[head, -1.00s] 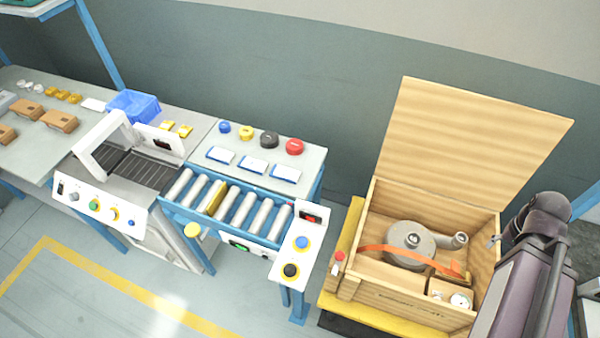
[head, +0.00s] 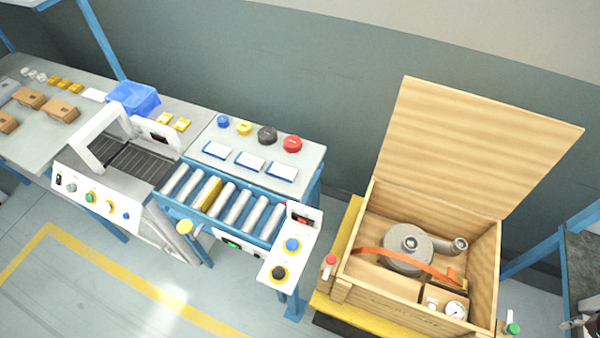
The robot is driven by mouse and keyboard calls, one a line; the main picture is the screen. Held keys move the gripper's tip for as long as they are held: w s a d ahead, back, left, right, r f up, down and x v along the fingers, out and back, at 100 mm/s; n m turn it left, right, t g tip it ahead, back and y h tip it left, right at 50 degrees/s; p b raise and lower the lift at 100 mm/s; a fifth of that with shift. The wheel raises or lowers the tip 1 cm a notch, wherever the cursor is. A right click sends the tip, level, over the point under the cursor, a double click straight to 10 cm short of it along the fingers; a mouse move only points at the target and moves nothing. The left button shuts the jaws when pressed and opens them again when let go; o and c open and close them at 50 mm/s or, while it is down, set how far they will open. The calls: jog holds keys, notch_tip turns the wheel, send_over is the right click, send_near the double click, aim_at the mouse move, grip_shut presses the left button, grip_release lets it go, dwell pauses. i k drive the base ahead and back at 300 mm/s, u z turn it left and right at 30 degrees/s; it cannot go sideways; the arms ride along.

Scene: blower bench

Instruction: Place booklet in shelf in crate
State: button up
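Three white, blue-edged flat pieces that look like booklets lie in a row on the grey bench top: left (head: 217,150), middle (head: 250,161) and right (head: 282,171). The open wooden crate (head: 400,313) stands at the right with its lid (head: 475,145) raised. A grey blower (head: 407,246) sits inside with an orange strap (head: 385,257) across it. A small compartment at the crate's front right holds a round gauge (head: 454,310). I cannot make out a separate shelf. A small grey and dark part, probably my gripper (head: 572,323), shows at the bottom right corner, mostly cut off; its opening is unclear.
A roller conveyor (head: 230,208) with a yellow piece on it stands left of the crate. Blue, yellow, black and red round pieces (head: 291,144) line the bench behind the booklets. A blue bin (head: 135,99) is farther left. A blue-framed table (head: 585,265) stands at the right edge.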

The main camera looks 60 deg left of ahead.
aim_at(380, 284)
jog(key=z, duration=0.35)
jog(key=k, duration=1.4)
jog(key=u, duration=1.1)
jog(key=i, duration=0.95)
jog(key=z, duration=0.05)
